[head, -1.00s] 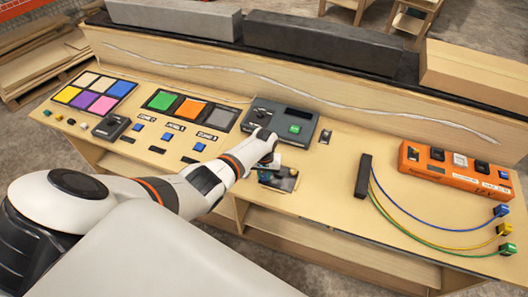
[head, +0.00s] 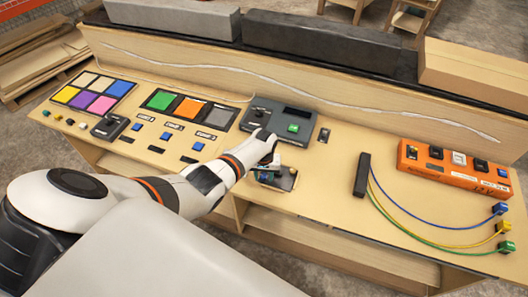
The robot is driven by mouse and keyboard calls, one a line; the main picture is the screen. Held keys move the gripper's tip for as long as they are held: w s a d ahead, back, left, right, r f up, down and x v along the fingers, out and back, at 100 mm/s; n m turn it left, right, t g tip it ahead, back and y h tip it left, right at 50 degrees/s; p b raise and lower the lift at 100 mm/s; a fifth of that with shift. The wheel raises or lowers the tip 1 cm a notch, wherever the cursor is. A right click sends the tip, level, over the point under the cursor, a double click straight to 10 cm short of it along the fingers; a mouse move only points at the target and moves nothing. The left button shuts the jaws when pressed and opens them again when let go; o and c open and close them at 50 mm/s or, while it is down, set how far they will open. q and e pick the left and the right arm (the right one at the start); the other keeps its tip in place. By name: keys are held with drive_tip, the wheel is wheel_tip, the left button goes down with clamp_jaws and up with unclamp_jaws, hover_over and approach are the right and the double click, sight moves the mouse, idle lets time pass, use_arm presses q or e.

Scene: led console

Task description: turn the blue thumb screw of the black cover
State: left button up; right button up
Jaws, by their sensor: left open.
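My left gripper (head: 268,163) reaches over the front middle of the wooden console, fingers pointing down, open. Right below it lies a small dark panel (head: 284,182) near the front edge, which may be the black cover. The gripper and wrist hide part of it. I cannot tell whether the fingers touch anything. My right gripper is not in view.
A grey box with a green button (head: 287,119) stands just behind the gripper. Coloured tiles (head: 103,82) and small switches lie to the left. A black bar (head: 363,174) with coloured cables and an orange switch box (head: 452,168) are to the right.

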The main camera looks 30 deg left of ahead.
sight(262, 175)
use_arm(q)
drive_tip(key=shift+w+a, duration=0.15)
drive_tip(key=shift+a, duration=0.3)
drive_tip(key=shift+r, duration=0.1)
drive_tip(key=shift+r, duration=0.3)
wheel_tip(262, 175, up, 11)
drive_tip(key=p, duration=0.2)
drive_tip(key=shift+r, duration=0.2)
